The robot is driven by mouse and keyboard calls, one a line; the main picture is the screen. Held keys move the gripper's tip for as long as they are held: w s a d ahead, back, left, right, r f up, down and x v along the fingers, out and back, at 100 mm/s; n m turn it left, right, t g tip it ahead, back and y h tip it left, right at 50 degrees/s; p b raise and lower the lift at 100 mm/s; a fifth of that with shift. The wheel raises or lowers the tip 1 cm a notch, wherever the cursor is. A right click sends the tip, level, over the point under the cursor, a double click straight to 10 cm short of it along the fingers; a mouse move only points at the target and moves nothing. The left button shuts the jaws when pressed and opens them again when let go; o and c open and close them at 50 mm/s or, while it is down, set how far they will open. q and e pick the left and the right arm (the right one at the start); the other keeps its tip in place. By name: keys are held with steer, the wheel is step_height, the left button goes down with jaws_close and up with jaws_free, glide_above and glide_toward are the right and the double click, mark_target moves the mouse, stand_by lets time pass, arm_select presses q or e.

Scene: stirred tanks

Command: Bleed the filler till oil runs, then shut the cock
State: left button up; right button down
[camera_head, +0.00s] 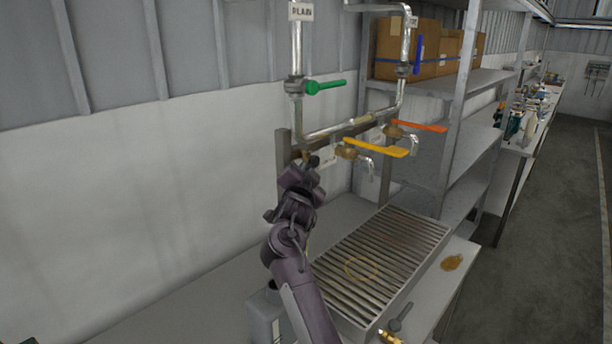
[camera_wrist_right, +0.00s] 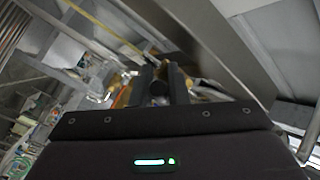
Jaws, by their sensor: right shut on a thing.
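My right gripper (camera_head: 304,160) is shut on a small brass-coloured part at the left end of the low pipe (camera_head: 340,128). The gripper hides most of that part. The right wrist view shows its dark fingers (camera_wrist_right: 160,85) close together, the held part barely visible. On the pipe are a brass cock with a yellow lever (camera_head: 382,148) and one with an orange lever (camera_head: 419,127), each with a spout. A green lever (camera_head: 326,87) sits on the left riser and a blue lever (camera_head: 417,54) on the right riser. I see no oil running. My left gripper is out of view.
A slatted metal tray (camera_head: 418,232) lies below the spouts, with a faint yellowish ring on it. A brown patch (camera_head: 452,262) marks the bench beside it. A grey container (camera_head: 262,315) stands near my arm. Shelving with cardboard boxes (camera_head: 447,50) stands behind on the right.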

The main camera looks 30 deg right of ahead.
steer(key=n+t+b, duration=0.2)
steer(key=b, duration=0.2)
steer(key=d+n+t+h+b, duration=0.1)
steer(key=n+t+b, duration=0.1)
steer(key=b, duration=0.2)
steer(key=shift+w+f+b, duration=0.15)
steer(key=shift+f+b, duration=0.05)
steer(key=shift+b, duration=0.2)
steer(key=shift+d+r+t, duration=0.1)
steer(key=shift+t, duration=0.2)
steer(key=c, duration=1.8)
jaws_free()
steer(key=o, duration=0.4)
steer(key=shift+w+f, duration=0.2)
steer(key=shift+f, duration=0.05)
steer(key=shift+s, duration=0.1)
